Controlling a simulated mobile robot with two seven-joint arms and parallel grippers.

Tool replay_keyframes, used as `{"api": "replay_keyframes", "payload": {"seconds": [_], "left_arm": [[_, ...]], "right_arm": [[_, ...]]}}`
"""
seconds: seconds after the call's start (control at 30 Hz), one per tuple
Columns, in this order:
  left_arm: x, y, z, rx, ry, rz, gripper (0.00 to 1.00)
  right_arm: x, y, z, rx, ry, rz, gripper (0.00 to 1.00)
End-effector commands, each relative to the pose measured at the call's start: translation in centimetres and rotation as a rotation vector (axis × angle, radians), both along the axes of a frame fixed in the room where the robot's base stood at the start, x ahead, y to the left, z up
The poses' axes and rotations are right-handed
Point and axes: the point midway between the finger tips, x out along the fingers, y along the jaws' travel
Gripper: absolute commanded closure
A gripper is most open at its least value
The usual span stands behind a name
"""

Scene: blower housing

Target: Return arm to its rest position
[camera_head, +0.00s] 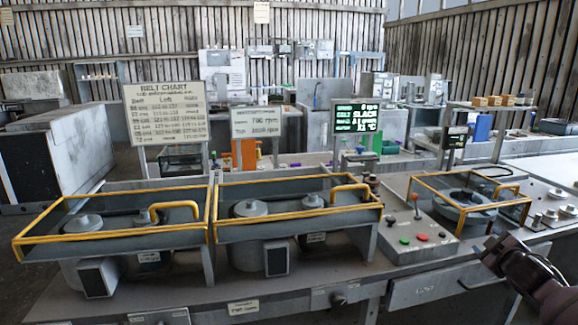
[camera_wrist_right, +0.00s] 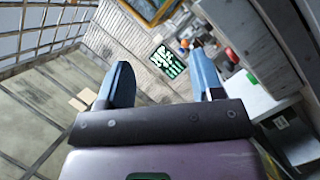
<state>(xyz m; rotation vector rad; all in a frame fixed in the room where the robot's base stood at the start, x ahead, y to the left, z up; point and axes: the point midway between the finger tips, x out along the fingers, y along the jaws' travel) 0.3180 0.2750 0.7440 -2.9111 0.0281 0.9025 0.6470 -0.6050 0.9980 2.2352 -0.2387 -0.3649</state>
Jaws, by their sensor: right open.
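My right arm comes in at the lower right of the head view, and its gripper (camera_head: 490,252) is above the front right of the bench, short of the yellow-framed unit. In the right wrist view the right gripper (camera_wrist_right: 163,85) is open, with its two blue-grey fingers apart and nothing between them. The wrist view is tilted, and the green display screen (camera_wrist_right: 168,61) shows beyond the fingers. My left gripper is in neither view.
Two yellow-railed blower housings (camera_head: 110,235) (camera_head: 300,212) stand on the bench. A control box (camera_head: 420,238) with a red-topped lever and buttons is right of them. A belt chart (camera_head: 166,112) and a lit screen (camera_head: 356,117) stand behind. Free room lies in front of the bench.

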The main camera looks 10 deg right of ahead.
Motion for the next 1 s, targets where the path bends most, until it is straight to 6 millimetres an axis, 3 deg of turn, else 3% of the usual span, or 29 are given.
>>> {"api": "replay_keyframes", "payload": {"seconds": [0.03, 0.17, 0.37, 0.6, 0.8, 1.0], "left_arm": [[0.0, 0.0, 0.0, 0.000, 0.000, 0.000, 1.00], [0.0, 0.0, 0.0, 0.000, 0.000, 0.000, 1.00], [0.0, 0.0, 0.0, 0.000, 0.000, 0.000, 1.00], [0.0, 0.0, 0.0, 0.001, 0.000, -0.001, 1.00], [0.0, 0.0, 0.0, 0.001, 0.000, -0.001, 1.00], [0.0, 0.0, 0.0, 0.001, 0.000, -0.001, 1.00]], "right_arm": [[-0.9, 1.3, -2.3, 0.023, 0.019, 0.016, 0.40], [-2.9, 3.9, -6.5, 0.074, 0.058, 0.039, 0.40], [-7.6, 9.2, -13.6, 0.186, 0.127, 0.070, 0.40], [-16.5, 17.8, -21.7, 0.384, 0.216, 0.083, 0.40], [-24.9, 25.6, -25.3, 0.581, 0.266, 0.052, 0.40], [-30.8, 30.9, -25.8, 0.734, 0.277, -0.005, 0.40]]}}
